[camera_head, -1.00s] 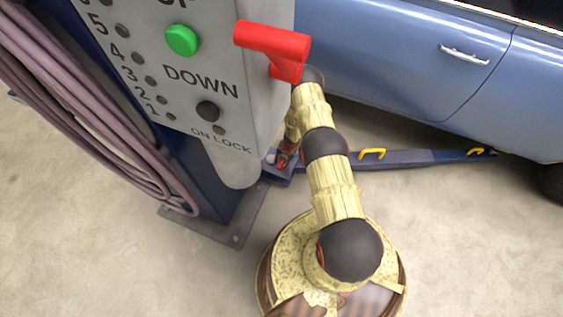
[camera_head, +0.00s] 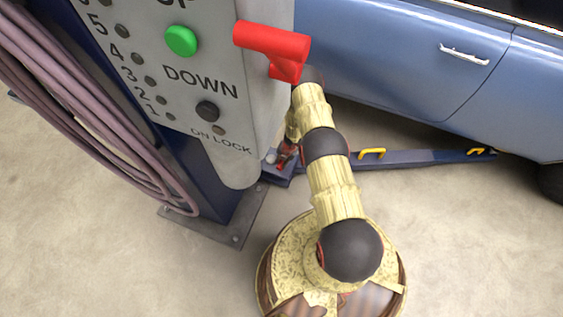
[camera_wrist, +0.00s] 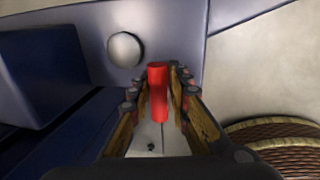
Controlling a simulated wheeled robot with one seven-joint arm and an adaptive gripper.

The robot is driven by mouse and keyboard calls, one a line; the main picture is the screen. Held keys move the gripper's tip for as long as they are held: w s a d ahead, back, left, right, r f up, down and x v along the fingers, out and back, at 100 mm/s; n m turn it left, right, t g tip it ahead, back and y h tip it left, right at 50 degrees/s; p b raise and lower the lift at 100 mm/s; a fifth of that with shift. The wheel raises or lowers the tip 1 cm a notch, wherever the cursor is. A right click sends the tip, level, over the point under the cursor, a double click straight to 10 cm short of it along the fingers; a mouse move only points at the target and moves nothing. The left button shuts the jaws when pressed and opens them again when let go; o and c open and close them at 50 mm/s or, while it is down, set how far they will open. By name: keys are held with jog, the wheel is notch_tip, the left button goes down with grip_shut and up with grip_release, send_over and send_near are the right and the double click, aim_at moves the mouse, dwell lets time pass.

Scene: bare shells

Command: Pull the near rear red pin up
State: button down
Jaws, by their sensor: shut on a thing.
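A red pin (camera_wrist: 157,92) stands upright between the two fingers of my gripper (camera_wrist: 160,78) in the wrist view. The fingers are closed in on it from both sides. In the head view, my gripper (camera_head: 286,154) is low beside the foot of the lift post, at the inner end of the blue lift arm (camera_head: 405,159). A bit of red shows there, but the pin is small and partly covered by my gripper. The pin's lower end is hidden in the wrist view.
The grey control box (camera_head: 190,75) with a red handle (camera_head: 272,45) stands close left of my arm. Pinkish hoses (camera_head: 90,110) hang on the post. A blue car (camera_head: 410,60) is at the upper right. A pale round knob (camera_wrist: 125,49) sits near the pin.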

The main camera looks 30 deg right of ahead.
jog(key=r, duration=0.1)
jog(key=r+p, duration=0.1)
jog(key=r, duration=0.1)
jog(key=r+p, duration=0.1)
jog(key=shift+w+a+r, duration=0.1)
jog(key=shift+w+r, duration=0.1)
jog(key=shift+w, duration=0.15)
jog(key=c, duration=2.1)
grip_release()
jog(key=shift+w, duration=0.1)
jog(key=shift+o, duration=1.4)
jog(key=shift+o, duration=0.4)
jog(key=shift+f, duration=0.1)
jog(key=shift+s, duration=0.25)
